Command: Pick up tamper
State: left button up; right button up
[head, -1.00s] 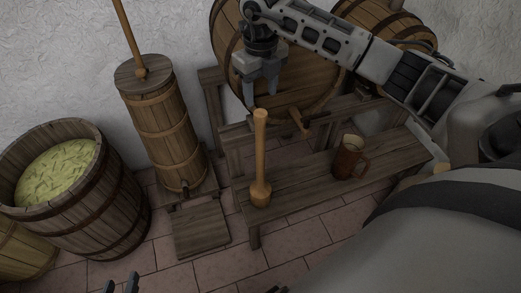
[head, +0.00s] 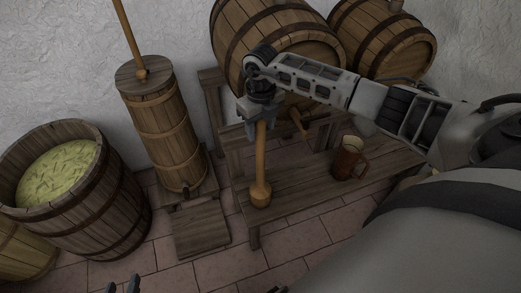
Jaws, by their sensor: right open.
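The tamper (head: 260,165), a long wooden handle with a rounded head, stands upright on the left end of the low wooden bench (head: 300,192). My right gripper (head: 259,133) is over the top of its handle from above, with its fingers open on either side of it. The gripper hides the handle's top end. Whether the fingers touch the handle I cannot tell. My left gripper (head: 122,284) shows only its fingertips at the bottom edge, apart and empty.
A wooden mug (head: 345,160) stands on the bench, right of the tamper. A large barrel (head: 270,45) with a tap lies behind on a stand. A tall churn (head: 163,130) and an open tub (head: 90,205) of pale green contents stand left.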

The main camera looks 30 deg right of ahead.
jog(key=shift+c, duration=0.3)
grip_shut()
jog(key=shift+w+r, duration=0.1)
jog(key=shift+r, duration=0.05)
jog(key=shift+r, duration=0.15)
